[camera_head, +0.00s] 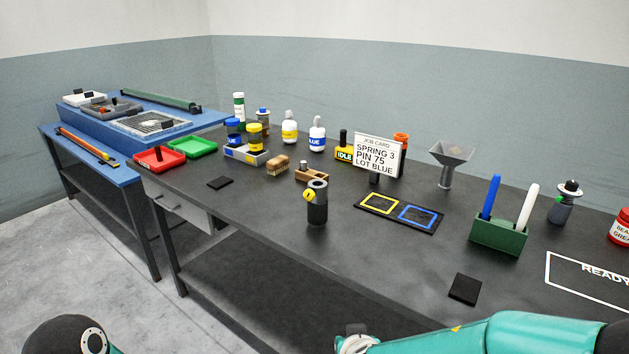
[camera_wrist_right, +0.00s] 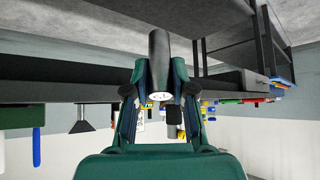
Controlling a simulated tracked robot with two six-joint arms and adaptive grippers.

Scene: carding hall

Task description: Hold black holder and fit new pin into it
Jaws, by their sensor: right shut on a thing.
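My right gripper (camera_wrist_right: 160,85) shows in the wrist view. It is shut on a long black cylinder (camera_wrist_right: 158,55), which looks like the black holder. Its pale end face (camera_wrist_right: 159,96), with small dark marks, points toward the camera. In the head view that gripper and the cylinder are out of frame; only my teal right arm shows at the bottom right. My left gripper is out of both views. Another dark cylinder (camera_head: 317,211), with a grey ring top and a yellow round part, stands on the bench. I cannot pick out the new pin for certain.
The dark bench (camera_head: 400,258) carries a job card (camera_head: 378,155), a mat with yellow and blue frames (camera_head: 400,211), a green block (camera_head: 499,237) with blue and white sticks, and a black pad (camera_head: 464,289). Bottles and trays stand behind. The bench front is mostly clear.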

